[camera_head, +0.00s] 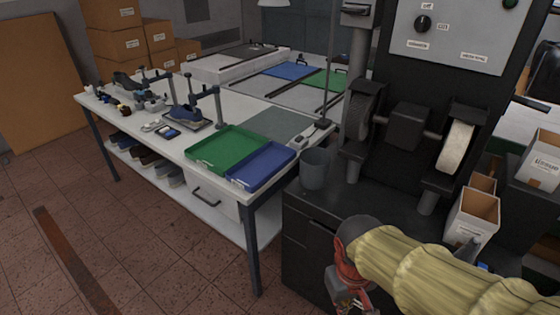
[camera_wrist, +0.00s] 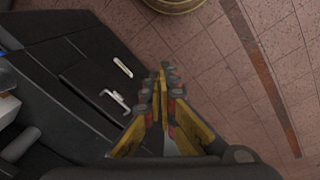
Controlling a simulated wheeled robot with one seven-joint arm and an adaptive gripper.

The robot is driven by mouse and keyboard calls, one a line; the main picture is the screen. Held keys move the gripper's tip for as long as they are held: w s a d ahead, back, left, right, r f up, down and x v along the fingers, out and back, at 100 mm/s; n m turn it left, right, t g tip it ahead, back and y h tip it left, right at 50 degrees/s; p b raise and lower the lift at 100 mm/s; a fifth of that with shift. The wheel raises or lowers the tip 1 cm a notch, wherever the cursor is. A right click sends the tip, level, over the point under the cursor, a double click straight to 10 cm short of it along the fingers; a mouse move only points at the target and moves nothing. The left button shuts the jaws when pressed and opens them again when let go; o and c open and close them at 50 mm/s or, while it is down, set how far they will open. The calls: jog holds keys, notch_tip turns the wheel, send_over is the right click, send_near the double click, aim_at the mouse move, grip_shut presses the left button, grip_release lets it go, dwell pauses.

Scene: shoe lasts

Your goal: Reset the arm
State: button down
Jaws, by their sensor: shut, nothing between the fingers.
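My arm in a yellowish sleeve reaches in from the lower right of the head view. My gripper (camera_head: 352,302) hangs at the bottom of that view, in front of the dark cabinet, partly cut off by the frame edge. In the wrist view my gripper (camera_wrist: 163,75) has its yellow and black fingers brought together at the tips, with nothing held. It points down over the tiled floor, beside the dark cabinet (camera_wrist: 85,75).
A grinding machine (camera_head: 405,125) stands on the dark cabinet, with a grey bucket (camera_head: 314,168) at its left. The white workbench (camera_head: 235,105) carries a green tray (camera_head: 228,150), a blue tray (camera_head: 262,167) and shoe stands. Floor (camera_head: 150,220) in front of the bench is clear.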

jog(key=s+d+r+m+t, duration=0.1)
jog(key=d+r+t, duration=0.1)
jog(key=r, duration=0.4)
jog(key=s+d+r+m+t, duration=0.1)
jog(key=d+r+m+t, duration=0.1)
jog(key=r, duration=0.4)
jog(key=shift+s+d+t+y, duration=0.3)
jog(key=shift+s+t, duration=0.1)
